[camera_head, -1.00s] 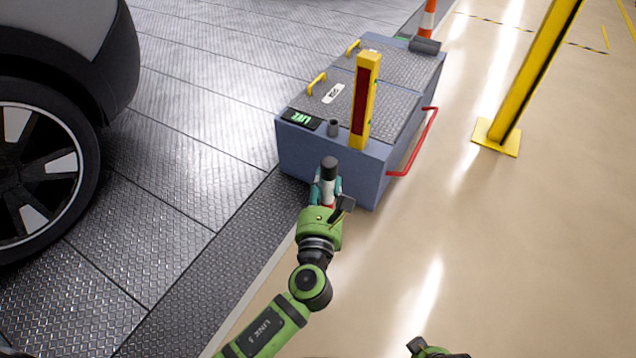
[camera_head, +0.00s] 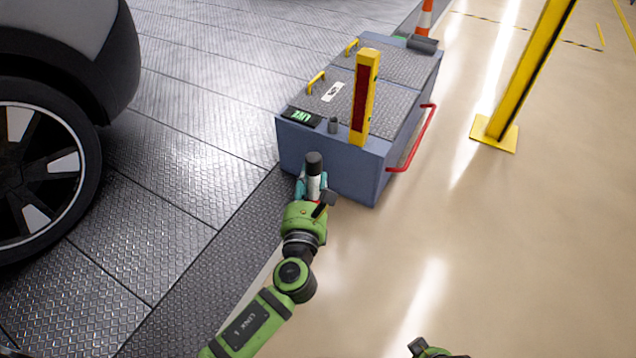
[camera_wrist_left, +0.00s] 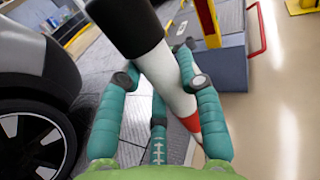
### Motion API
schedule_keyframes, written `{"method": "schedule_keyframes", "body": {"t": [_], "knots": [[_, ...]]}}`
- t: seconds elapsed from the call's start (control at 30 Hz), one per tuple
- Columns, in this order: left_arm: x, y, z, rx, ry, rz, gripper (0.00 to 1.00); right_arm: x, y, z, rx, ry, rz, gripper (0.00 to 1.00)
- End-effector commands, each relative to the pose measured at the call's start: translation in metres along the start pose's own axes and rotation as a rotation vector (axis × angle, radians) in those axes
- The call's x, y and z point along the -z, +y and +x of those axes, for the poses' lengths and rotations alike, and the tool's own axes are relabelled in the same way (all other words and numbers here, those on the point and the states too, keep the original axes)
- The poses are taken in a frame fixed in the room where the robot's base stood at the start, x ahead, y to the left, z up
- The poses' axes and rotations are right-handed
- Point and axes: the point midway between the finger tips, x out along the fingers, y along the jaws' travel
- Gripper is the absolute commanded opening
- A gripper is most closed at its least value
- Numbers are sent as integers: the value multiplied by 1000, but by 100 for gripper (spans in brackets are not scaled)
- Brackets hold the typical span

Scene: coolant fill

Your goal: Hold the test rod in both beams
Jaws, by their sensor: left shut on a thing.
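My left gripper (camera_head: 311,186) is shut on the test rod (camera_head: 314,164), which has a black end and a white body. In the left wrist view the teal fingers (camera_wrist_left: 160,95) close around the white part of the rod (camera_wrist_left: 168,80), and a red band shows at its lower end. The rod is in front of the blue-grey cabinet's near left corner. A yellow post with a dark red face (camera_head: 363,98) stands on the cabinet, right of and beyond the rod. No beams are visible. My right gripper (camera_head: 432,348) barely shows at the bottom edge.
The blue-grey cabinet (camera_head: 340,170) carries a small green-lit display (camera_head: 301,117), a short grey cup (camera_head: 333,125) and yellow handles. A red rail (camera_head: 413,150) runs along its right side. A car wheel (camera_head: 45,170) stands at left, a yellow pillar (camera_head: 525,75) at right. Floor at right is clear.

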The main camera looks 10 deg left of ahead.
Motion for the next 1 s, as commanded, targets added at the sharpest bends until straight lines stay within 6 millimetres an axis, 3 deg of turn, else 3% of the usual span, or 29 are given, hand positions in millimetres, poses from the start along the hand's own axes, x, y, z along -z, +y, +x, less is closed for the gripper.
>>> {"method": "schedule_keyframes", "body": {"t": [1.0], "knots": [[0,57,24,1,-1,1,0,-4,-2,3,2,-9,-1,40]]}}
